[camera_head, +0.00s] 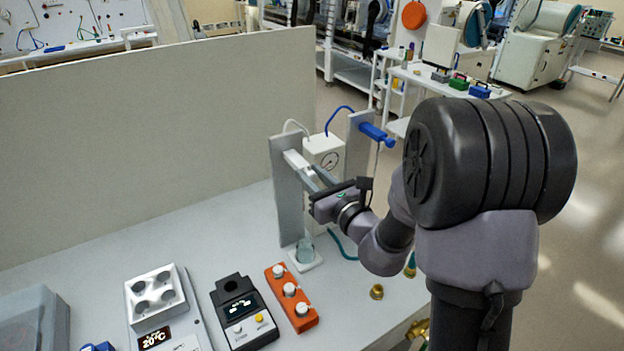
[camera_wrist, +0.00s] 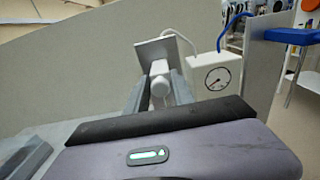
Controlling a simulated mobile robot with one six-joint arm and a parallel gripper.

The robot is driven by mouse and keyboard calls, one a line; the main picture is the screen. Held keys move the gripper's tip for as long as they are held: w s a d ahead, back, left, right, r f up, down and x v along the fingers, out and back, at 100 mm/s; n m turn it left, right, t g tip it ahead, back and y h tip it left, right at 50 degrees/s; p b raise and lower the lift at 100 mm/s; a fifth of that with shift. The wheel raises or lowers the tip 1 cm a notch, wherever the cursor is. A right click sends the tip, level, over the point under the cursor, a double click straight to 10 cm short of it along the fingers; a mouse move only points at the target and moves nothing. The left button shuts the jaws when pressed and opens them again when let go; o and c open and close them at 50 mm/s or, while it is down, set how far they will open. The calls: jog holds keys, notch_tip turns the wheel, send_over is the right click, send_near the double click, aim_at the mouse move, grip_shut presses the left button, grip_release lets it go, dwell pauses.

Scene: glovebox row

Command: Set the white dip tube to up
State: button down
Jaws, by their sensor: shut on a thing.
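The white dip tube (camera_head: 296,160) is at the upper part of the left grey post (camera_head: 288,212), with a white hose curving above it. In the wrist view, its white round body (camera_wrist: 160,80) lies between my grey fingers. My gripper (camera_head: 314,176) reaches in from the right and is shut on the white dip tube. A small clear beaker (camera_head: 305,251) stands on a white base below. The dip tube's lower end cannot be made out.
A white gauge box (camera_head: 326,152) stands between the posts. In front are an orange knob block (camera_head: 291,297), a black instrument (camera_head: 243,312) and a heating block (camera_head: 156,298). A tall grey panel (camera_head: 150,140) stands behind.

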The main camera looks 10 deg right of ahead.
jog(key=shift+r+p, duration=0.4)
jog(key=shift+r, duration=0.6)
jog(key=shift+w+r, duration=0.1)
jog(key=c, duration=1.3)
grip_release()
jog(key=shift+o, duration=0.3)
jog(key=shift+f, duration=0.2)
